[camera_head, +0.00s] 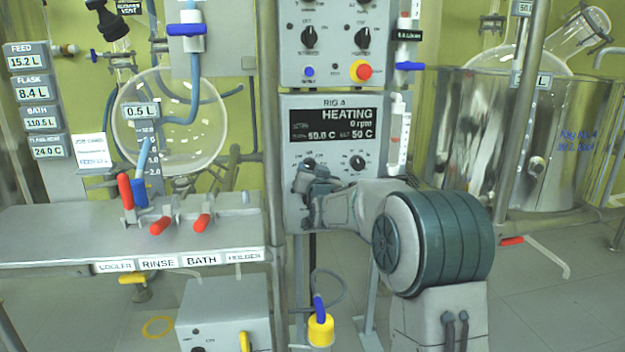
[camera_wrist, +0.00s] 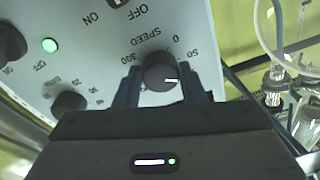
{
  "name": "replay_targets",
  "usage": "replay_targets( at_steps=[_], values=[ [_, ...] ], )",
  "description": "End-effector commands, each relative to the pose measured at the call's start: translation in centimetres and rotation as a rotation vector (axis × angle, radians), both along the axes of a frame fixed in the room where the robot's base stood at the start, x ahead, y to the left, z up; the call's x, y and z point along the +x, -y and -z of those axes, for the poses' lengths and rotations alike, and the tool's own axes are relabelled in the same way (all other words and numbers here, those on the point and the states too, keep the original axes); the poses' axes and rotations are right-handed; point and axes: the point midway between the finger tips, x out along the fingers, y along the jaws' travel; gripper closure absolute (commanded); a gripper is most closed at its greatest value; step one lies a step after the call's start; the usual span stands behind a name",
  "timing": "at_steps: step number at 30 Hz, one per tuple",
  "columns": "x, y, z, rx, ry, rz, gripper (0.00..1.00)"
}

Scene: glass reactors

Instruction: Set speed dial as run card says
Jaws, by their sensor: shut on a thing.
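The speed dial (camera_wrist: 158,74) is a dark round knob under the word SPEED on a grey panel. Its white mark points right, a little past the printed 50; the labels beyond are hidden by a finger. My gripper (camera_wrist: 169,80) has a finger on each side of the dial and is shut on it. In the head view my gripper (camera_head: 309,183) is at the lower left of the control box (camera_head: 288,213) and covers part of the dial. The display (camera_head: 333,128) reads HEATING, 0 rpm and 50 C. A white card (camera_head: 92,151) hangs at the left; its small text is unreadable.
A second knob (camera_wrist: 68,104) with a numbered scale and a lit green lamp (camera_wrist: 50,45) are close to my gripper. Glassware (camera_wrist: 275,80) stands beyond the panel. A red button (camera_head: 364,71) is on the upper box. A steel post (camera_head: 271,130) stands left of the box.

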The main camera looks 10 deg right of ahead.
Motion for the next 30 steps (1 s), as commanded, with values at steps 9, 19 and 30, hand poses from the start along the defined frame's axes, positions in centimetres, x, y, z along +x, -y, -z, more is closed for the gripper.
replay_targets(
  at_steps=[9, 19, 30],
  values=[
    [-0.02, -0.15, 0.33, 0.194, -0.004, -0.001, 0.86],
    [-0.01, -0.2, 0.17, 0.272, -0.004, -0.001, 0.86],
    [0.0, -0.21, 0.13, 0.278, -0.004, -0.001, 0.86]
  ],
)
